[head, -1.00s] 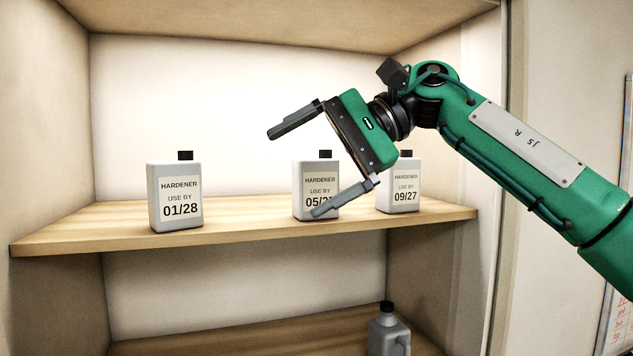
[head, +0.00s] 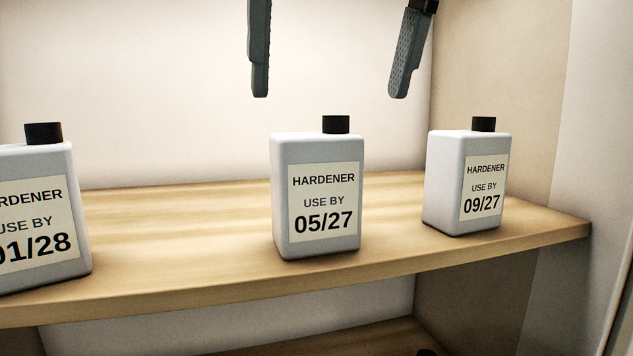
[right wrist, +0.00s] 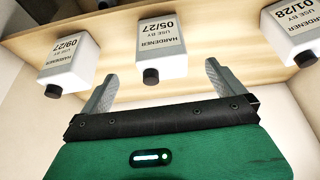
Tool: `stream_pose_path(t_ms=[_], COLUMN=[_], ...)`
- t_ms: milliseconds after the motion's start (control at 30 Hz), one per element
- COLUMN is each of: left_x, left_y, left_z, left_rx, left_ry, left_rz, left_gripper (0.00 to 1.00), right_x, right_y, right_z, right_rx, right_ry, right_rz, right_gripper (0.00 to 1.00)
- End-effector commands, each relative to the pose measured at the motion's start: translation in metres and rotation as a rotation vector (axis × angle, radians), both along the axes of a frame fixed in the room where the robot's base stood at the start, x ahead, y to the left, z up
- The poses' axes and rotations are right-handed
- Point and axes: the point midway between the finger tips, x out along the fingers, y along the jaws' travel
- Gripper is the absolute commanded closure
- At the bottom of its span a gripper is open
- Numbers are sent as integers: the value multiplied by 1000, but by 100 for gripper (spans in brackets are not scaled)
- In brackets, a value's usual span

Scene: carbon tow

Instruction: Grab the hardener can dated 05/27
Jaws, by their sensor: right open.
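The hardener can dated 05/27 (head: 318,240) stands upright in the middle of the wooden shelf, a pale grey can with a black cap. It also shows in the right wrist view (right wrist: 162,55), upside down, ahead of the fingers. My right gripper (head: 328,96) is open and empty; its two fingers hang from the top of the head view, above the can and apart from it. The fingers also show in the right wrist view (right wrist: 159,82), one to each side of the can's cap. My left gripper is not in view.
A can dated 09/27 (head: 441,190) stands to the right and one dated 01/28 (head: 40,276) to the left, cut off in the head view. The shelf (head: 190,255) is bare between cans. The cupboard's right wall (head: 500,110) is near the 09/27 can.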

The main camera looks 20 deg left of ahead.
Motion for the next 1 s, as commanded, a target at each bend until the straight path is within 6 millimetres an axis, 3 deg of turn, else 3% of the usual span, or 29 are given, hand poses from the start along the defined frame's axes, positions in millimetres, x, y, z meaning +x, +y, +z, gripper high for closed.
stream_pose_path(t_ms=[300,533,700,800,1000], left_x=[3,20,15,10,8], left_y=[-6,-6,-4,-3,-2], left_z=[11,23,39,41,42], left_rx=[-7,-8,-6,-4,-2], left_ry=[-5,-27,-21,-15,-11], left_rz=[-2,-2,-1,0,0], left_gripper=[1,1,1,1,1], right_x=[17,23,33,37,40], right_y=[12,17,25,27,29], right_z=[-47,-58,-75,-89,-98], right_rx=[0,1,0,1,5], right_ry=[2,3,4,3,4], right_rz=[-1,-1,-1,-2,-2], right_gripper=[0,0,0,0,0])
